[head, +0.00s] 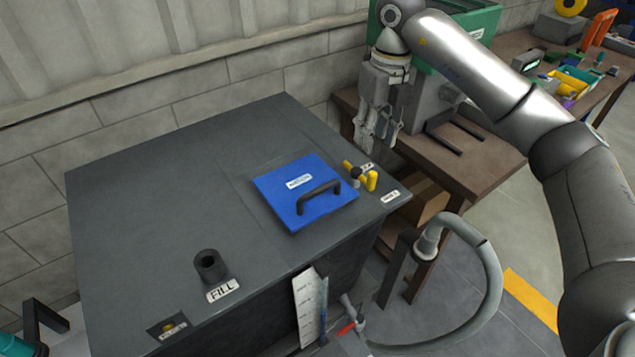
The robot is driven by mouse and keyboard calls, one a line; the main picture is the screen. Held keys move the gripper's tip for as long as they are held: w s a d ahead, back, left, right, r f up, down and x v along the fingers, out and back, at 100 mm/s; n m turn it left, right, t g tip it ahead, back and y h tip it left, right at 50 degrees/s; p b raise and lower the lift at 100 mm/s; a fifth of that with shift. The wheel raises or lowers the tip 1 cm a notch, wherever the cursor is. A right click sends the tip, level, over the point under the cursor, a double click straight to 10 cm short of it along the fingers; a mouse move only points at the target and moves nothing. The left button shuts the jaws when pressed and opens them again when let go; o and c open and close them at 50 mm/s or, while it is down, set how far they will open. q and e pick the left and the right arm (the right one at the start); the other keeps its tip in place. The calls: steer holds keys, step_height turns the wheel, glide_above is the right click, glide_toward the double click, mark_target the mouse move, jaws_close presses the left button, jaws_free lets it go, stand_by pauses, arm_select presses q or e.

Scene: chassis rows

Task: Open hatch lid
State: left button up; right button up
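The hatch lid is a blue square plate (277,188) lying flat and closed on top of a dark grey tank (150,190). It has a black bar handle (319,190) near its right side and a white label. My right gripper (376,140) hangs fingers down, up and to the right of the lid in the head view, apart from lid and handle. Its fingers look spread, with nothing between them. My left gripper does not show.
A yellow valve handle (371,180) stands beside the lid. A black fill neck (209,266) rises from the tank top. A grey hose (492,280) curves at the right. A brown workbench (490,150) with bins stands behind. The tank's left top is clear.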

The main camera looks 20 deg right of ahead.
mark_target(320, 188)
steer(key=a+f+n+y+p, duration=0.1)
steer(key=a+f+n, duration=0.2)
steer(key=n, duration=0.3)
steer(key=a+f+n+y+p, duration=0.1)
steer(key=a+f+n+y, duration=0.1)
steer(key=n, duration=0.5)
steer(key=a+f+n+y+p, duration=0.1)
steer(key=a+f+n, duration=0.3)
steer(key=a+n, duration=0.1)
steer(key=shift+s+f+n+t+y, duration=0.2)
steer(key=shift+s+n+t+y, duration=0.1)
steer(key=shift+n, duration=0.6)
steer(key=shift+a+f+p, duration=0.25)
steer(key=shift+f+p, duration=0.05)
steer(key=shift+f, duration=0.25)
jaws_close()
